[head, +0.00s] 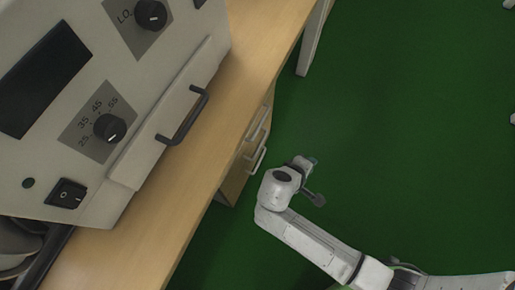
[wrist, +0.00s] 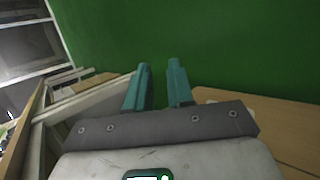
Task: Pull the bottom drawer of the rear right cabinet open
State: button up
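A wooden cabinet (head: 233,183) stands under the table and shows two pale bar handles on its drawer fronts. The upper handle (head: 258,123) is nearer the table edge; the lower handle (head: 256,160) is below it. Both drawers look closed. My gripper (head: 312,163) is just right of the lower handle in the head view, apart from it. In the wrist view, the two teal fingers of my gripper (wrist: 160,88) stand apart with only green between them. The gripper is open and empty. I cannot clearly identify the drawer handles in the wrist view.
A large pale machine (head: 150,75) with knobs and a dark handle stands on the wooden table (head: 262,42). A pale table leg (head: 313,38) is at the top. Green floor (head: 410,130) to the right is mostly clear. Wooden surfaces (wrist: 285,125) flank the gripper in the wrist view.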

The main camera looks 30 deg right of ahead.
jog(key=w+a+f+n+t+h+b, duration=0.1)
jog(key=w+a+f+n+t+b, duration=0.15)
jog(key=a+f+b, duration=0.35)
jog(key=w+a+f+n+t+h+b, duration=0.1)
jog(key=w+f+n+t+b, duration=0.2)
jog(key=f, duration=0.5)
jog(key=n+t+y+b, duration=0.2)
jog(key=n+t+b, duration=0.35)
jog(key=b, duration=0.25)
send_near(258, 165)
jog(key=shift+n, duration=0.5)
jog(key=b+x, duration=0.1)
jog(key=x, duration=0.2)
jog(key=b+x, duration=0.1)
jog(key=x, duration=0.2)
jog(key=b+x, duration=0.1)
jog(key=x, duration=0.2)
jog(key=shift+a+f+b, duration=0.1)
jog(key=shift+f+b, duration=0.25)
jog(key=shift+f, duration=0.05)
jog(key=shift+w+d, duration=0.3)
jog(key=shift+w, duration=0.1)
grip_shut()
